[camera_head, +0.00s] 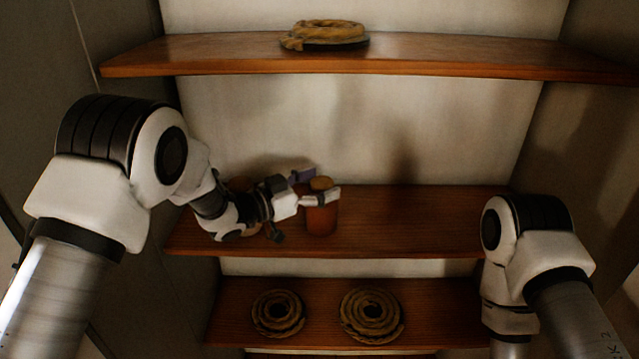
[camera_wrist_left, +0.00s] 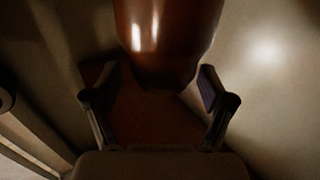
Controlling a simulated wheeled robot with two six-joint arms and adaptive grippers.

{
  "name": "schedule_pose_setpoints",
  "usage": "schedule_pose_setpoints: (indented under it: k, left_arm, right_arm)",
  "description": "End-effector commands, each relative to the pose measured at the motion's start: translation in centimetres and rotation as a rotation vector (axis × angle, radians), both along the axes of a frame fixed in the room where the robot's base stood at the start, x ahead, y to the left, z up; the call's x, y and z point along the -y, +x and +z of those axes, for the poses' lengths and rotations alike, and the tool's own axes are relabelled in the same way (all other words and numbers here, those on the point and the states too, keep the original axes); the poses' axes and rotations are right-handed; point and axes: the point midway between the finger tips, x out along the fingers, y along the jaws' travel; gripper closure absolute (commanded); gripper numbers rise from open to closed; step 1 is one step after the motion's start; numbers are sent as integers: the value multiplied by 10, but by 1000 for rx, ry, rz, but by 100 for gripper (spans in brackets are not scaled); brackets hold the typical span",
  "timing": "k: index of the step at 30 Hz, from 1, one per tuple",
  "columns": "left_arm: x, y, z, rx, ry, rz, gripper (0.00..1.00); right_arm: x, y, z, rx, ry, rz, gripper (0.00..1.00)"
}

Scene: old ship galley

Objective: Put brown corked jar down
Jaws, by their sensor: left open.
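The brown corked jar (camera_head: 321,220) stands upright on the middle wooden shelf (camera_head: 420,225); its tan cork shows on top. My left gripper (camera_head: 316,188) reaches in from the left at the upper part of the jar. In the left wrist view the glossy brown jar (camera_wrist_left: 168,40) fills the top middle. The fingers of my left gripper (camera_wrist_left: 155,90) are spread wide, one on each side of the jar, with gaps beside it. My right arm shows at the right, but its gripper is out of view.
A coiled rope (camera_head: 325,34) lies on the upper shelf (camera_head: 450,55). Two more rope coils (camera_head: 278,313) (camera_head: 371,314) lie on the lower shelf (camera_head: 440,310). A brownish thing (camera_head: 240,184) is mostly hidden behind my left wrist. The middle shelf is clear right of the jar.

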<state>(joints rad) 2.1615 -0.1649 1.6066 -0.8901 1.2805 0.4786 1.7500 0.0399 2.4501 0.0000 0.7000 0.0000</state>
Motion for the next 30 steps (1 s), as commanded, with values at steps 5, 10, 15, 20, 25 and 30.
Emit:
schedule_pose_setpoints:
  k: [5, 10, 15, 20, 25, 30]
  left_arm:
    - [-18, -10, -3, -1, -1, 3, 18]
    - [-54, -34, -4, -2, -5, 5, 18]
    - [-86, -56, -2, 0, -4, 5, 18]
    - [-99, -66, -1, 1, -1, 1, 18]
    - [-100, -67, 0, 0, 0, -1, 18]
    - [-100, -67, -5, -9, 1, 8, 18]
  right_arm:
    - [0, 0, -9, 0, 0, 0, 54]
    - [0, 0, -23, 0, 0, 0, 54]
    - [0, 0, -32, 0, 0, 0, 54]
    - [0, 0, -34, 0, 0, 0, 54]
    - [0, 0, -33, 0, 0, 0, 54]
    - [0, 0, -34, 0, 0, 0, 54]
